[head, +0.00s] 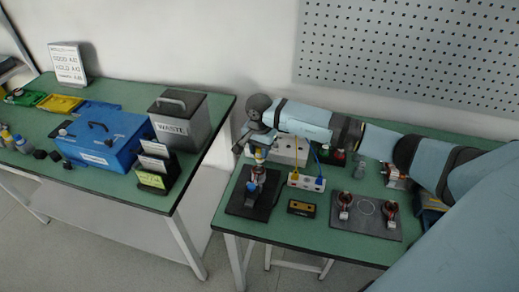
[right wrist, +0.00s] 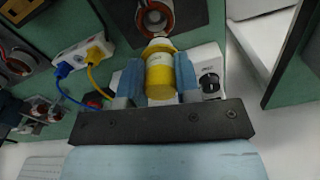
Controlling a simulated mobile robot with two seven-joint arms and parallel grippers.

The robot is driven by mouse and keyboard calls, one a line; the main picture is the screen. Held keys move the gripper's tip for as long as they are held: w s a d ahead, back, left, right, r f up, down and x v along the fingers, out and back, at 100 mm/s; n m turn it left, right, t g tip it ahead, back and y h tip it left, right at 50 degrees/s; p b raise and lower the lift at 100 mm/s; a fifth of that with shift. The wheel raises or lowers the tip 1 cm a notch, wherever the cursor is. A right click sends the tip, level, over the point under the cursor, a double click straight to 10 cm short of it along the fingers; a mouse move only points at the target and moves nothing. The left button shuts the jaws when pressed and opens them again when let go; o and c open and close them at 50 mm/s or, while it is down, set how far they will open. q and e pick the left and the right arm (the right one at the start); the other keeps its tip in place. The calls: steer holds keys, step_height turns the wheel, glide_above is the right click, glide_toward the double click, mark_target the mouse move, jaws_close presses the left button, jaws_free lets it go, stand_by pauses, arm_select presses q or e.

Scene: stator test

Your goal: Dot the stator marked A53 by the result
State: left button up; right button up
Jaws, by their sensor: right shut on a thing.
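My right gripper (head: 258,152) is over the front left of the right-hand table. A copper-wound stator (right wrist: 155,17) on a black plate (head: 240,204) lies just beyond the pen's tip. I cannot tell if the tip touches it. Two more copper stators, one on the left (head: 345,203) and one on the right (head: 391,208), stand on a grey mat (head: 367,225). No stator marking is readable. My left gripper is out of view.
A white connector box (head: 306,183) with yellow and blue cables and a small black and orange device (head: 301,208) lie beside the plate. The left table has a WASTE bin (head: 180,122), a blue box (head: 100,140), coloured trays (head: 60,104) and a result sign (head: 67,63). A gap separates the tables.

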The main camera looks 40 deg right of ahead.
steer(key=shift+f+b, duration=0.35)
steer(key=shift+f, duration=0.1)
stand_by(0.3)
steer(key=shift+r, duration=0.2)
steer(key=shift+r+p, duration=1)
steer(key=shift+r, duration=1.8)
